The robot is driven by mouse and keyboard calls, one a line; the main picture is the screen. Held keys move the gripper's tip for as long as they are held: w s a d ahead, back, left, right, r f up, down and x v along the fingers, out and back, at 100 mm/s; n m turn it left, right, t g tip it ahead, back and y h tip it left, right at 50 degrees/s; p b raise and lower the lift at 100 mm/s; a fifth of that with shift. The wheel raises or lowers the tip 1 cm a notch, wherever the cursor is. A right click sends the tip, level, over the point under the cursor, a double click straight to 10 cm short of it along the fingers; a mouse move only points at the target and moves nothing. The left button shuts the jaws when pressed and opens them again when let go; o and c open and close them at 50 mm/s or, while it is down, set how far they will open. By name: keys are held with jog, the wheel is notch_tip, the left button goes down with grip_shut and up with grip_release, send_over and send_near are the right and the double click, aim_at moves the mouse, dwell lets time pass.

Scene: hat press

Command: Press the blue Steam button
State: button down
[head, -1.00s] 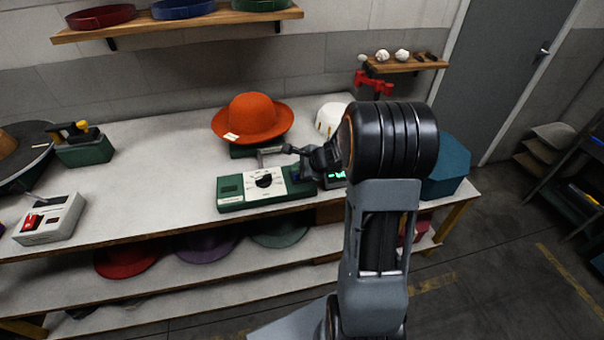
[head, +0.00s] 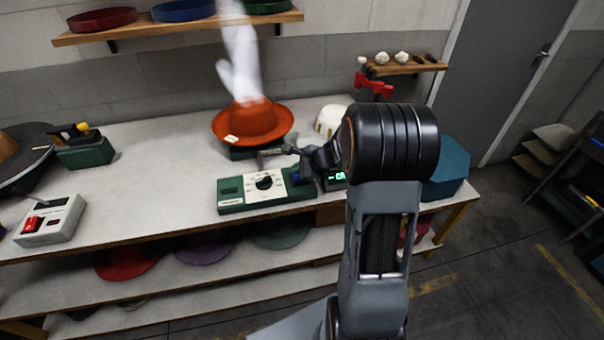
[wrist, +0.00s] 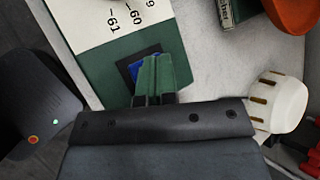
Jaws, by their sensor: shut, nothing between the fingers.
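The green control box (head: 232,207) with a white dial panel (head: 264,186) stands near the bench's front edge. The blue button (wrist: 134,69) sits in a dark square surround at the end of the box in the wrist view. A little blue shows beside my arm in the head view. My gripper (wrist: 160,60) has its green fingers shut together with nothing between them. The fingertips are over the button and hide part of it; whether they touch it I cannot tell. An orange hat (head: 252,124) sits behind the box, with a white steam plume (head: 240,60) rising above it.
A white rounded object (head: 329,121) and a blue block (head: 448,168) stand further right. A grey box with a red switch (head: 33,224) is at left. The bench's left middle is clear.

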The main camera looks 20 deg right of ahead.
jog(key=shift+r, duration=0.35)
jog(key=shift+r+p, duration=2.1)
jog(key=shift+r, duration=0.45)
